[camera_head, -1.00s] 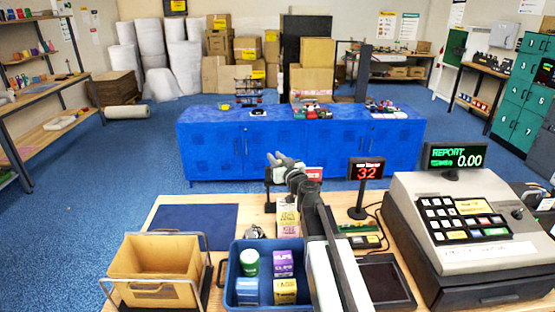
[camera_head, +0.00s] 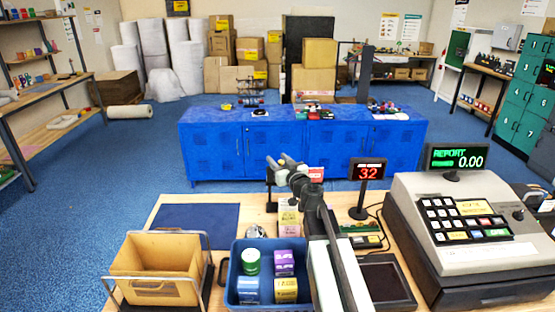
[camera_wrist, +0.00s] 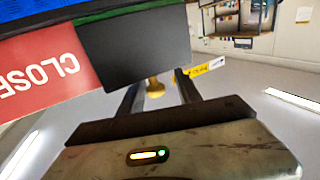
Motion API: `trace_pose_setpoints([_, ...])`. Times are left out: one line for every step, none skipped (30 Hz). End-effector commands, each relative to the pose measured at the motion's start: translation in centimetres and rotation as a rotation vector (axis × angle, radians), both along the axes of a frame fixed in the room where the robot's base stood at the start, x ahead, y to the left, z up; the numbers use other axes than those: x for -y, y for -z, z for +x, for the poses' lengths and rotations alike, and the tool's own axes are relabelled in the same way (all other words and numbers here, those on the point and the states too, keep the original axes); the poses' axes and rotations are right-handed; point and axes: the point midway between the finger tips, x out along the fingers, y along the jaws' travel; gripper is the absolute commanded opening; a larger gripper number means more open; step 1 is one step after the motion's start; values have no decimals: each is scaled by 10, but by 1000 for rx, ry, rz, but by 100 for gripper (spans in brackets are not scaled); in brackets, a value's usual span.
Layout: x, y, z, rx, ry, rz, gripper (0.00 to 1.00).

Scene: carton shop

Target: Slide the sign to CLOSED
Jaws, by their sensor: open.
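The sign shows in the wrist view as a red panel (camera_wrist: 42,70) with upside-down white "CLOSE" lettering, cut off by the left edge. A dark plate (camera_wrist: 135,45) lies beside the red panel, with a green strip along its far edge. A small brass knob (camera_wrist: 154,86) shows between the two fingers of my open gripper (camera_wrist: 159,92); I cannot tell whether they touch it. In the head view my gripper (camera_head: 281,162) is over the counter's far edge, beside the small red-and-white sign (camera_head: 316,174), whose lower part is hidden by my arm.
A red number display (camera_head: 367,171) and a cash register (camera_head: 465,220) stand to the right. A dark blue mat (camera_head: 195,226) lies clear on the left.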

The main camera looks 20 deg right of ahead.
Motion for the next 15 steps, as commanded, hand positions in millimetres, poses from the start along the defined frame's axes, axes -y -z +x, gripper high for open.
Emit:
trace_pose_setpoints([1, 0, -13, 0, 0, 0, 41])
trace_pose_setpoints([1, 0, -19, 0, 0, 0, 41])
trace_pose_setpoints([2, 0, -28, 0, -1, 0, 41])
trace_pose_setpoints([3, 0, -34, 0, -1, 0, 41])
trace_pose_setpoints([4, 0, -40, 0, -2, 0, 41])
trace_pose_setpoints([5, 0, -48, 0, -2, 0, 41])
trace_pose_setpoints([6, 0, -53, 0, -2, 0, 41])
trace_pose_setpoints([6, 0, -57, 0, -3, 0, 41])
trace_pose_setpoints([6, 0, -61, 0, -3, 0, 41])
trace_pose_setpoints([7, 0, -62, 0, -4, 0, 41])
trace_pose_setpoints([7, 0, -63, 0, -5, 0, 41])
trace_pose_setpoints([7, 0, -63, 0, -5, 0, 41])
trace_pose_setpoints([7, 0, -63, 0, -5, 0, 41])
trace_pose_setpoints([7, 0, -62, 0, -5, 0, 41])
trace_pose_setpoints([7, 0, -62, 0, -5, 0, 41])
